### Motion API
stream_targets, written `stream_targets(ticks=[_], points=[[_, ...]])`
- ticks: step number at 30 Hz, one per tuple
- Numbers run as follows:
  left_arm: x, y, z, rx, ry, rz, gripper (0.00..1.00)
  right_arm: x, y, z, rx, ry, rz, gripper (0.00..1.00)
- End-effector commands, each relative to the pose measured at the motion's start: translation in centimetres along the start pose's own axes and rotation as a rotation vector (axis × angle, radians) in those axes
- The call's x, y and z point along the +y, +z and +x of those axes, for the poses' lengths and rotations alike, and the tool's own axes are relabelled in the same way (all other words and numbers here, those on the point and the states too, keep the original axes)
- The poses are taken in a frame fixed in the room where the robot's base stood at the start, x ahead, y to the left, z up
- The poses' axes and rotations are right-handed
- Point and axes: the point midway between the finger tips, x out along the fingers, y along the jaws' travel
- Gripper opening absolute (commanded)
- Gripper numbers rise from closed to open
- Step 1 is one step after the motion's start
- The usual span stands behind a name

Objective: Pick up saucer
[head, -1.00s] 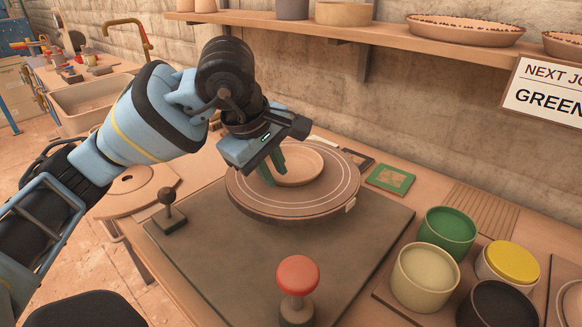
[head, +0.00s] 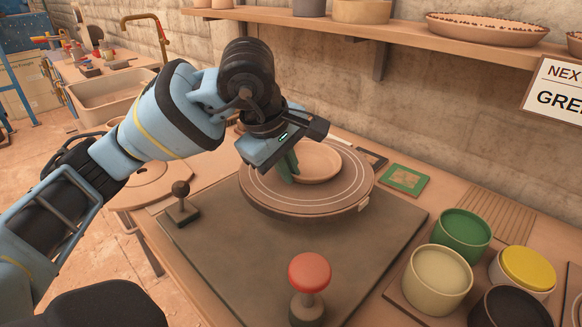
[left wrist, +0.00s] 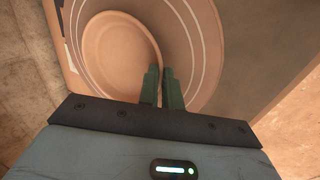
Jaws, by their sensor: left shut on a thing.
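The saucer (head: 319,164) is a shallow tan clay dish on the round turntable (head: 262,199), which has pale rings on its top. I cannot tell whether it is raised at all from the turntable. My left gripper (head: 291,172) reaches down at the saucer's left side, shut on its rim. In the left wrist view the saucer (left wrist: 112,58) lies left of the green fingers (left wrist: 161,84), with its rim running between them. The fingers hide a small part of the rim. My right gripper is not in view.
A red-topped knob (head: 309,272) stands in front of the turntable, and a dark lever (head: 181,204) stands left of it. Glaze pots, such as the green one (head: 462,235), stand at the right. A green tile (head: 404,179) lies behind right. A shelf (head: 455,45) runs along the wall above.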

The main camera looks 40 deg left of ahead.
Motion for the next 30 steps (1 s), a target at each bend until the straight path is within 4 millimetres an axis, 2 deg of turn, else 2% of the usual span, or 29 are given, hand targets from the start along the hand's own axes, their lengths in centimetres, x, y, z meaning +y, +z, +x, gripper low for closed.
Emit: stream_targets(ticks=[8, 24, 30], points=[[1.2, 0.0, -3.0, 0.0, 0.006, -0.001, 0.0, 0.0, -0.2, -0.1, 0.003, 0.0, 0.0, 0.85], [-7.4, -5.5, -7.0, 0.006, -0.001, -0.006, 0.0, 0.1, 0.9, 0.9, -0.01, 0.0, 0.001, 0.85], [-9.7, -6.9, -8.2, 0.005, -0.001, -0.005, 0.0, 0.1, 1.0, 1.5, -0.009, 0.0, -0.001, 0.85]])
